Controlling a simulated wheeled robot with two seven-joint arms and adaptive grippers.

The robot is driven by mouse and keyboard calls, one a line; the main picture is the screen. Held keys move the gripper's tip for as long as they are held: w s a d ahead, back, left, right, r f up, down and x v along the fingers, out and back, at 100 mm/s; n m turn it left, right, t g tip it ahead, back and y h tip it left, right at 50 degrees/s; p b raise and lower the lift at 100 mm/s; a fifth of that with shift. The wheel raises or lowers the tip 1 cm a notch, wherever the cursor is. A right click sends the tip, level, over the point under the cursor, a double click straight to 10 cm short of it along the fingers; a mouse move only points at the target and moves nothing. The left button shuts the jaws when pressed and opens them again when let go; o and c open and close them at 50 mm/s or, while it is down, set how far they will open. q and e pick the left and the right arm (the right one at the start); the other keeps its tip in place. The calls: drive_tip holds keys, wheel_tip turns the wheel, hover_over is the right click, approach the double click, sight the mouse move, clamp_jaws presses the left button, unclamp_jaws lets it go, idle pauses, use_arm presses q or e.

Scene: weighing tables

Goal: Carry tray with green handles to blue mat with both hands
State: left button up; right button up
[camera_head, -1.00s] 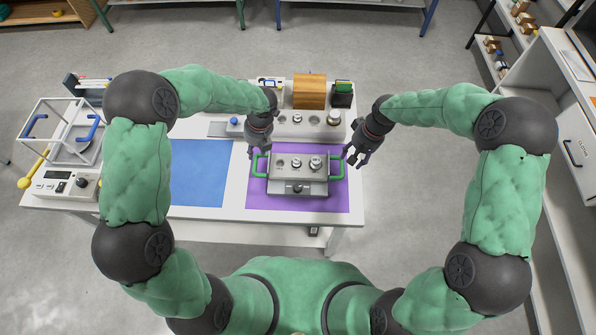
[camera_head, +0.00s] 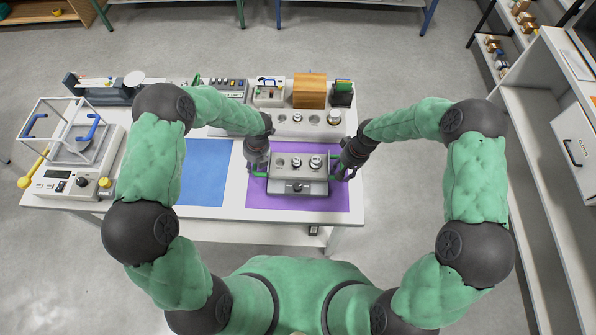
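The grey tray (camera_head: 310,187) with green handles sits on the purple mat (camera_head: 262,203) and holds several metal weights (camera_head: 315,162). My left gripper (camera_head: 259,168) is at the tray's left handle (camera_head: 260,175). My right gripper (camera_head: 345,170) is at the right handle (camera_head: 338,172). Both grippers partly cover the handles, and whether their fingers are closed on them is too small to tell. The blue mat (camera_head: 205,172) lies bare to the left of the purple mat, partly hidden by my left arm.
Behind the tray stands a grey weight block (camera_head: 305,130), with a wooden box (camera_head: 309,91) and small instruments farther back. A balance with a clear enclosure (camera_head: 65,150) stands at the table's left end. The white table's front strip (camera_head: 260,215) is clear.

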use_arm(q)
drive_tip(key=c, duration=0.6)
use_arm(e)
drive_tip(key=c, duration=0.7)
use_arm(q)
clamp_jaws()
use_arm(e)
clamp_jaws()
use_arm(q)
drive_tip(key=shift+w+r, duration=0.1)
drive_tip(key=shift+r, duration=0.05)
use_arm(e)
drive_tip(key=shift+w+r, duration=0.1)
drive_tip(key=shift+r, duration=0.05)
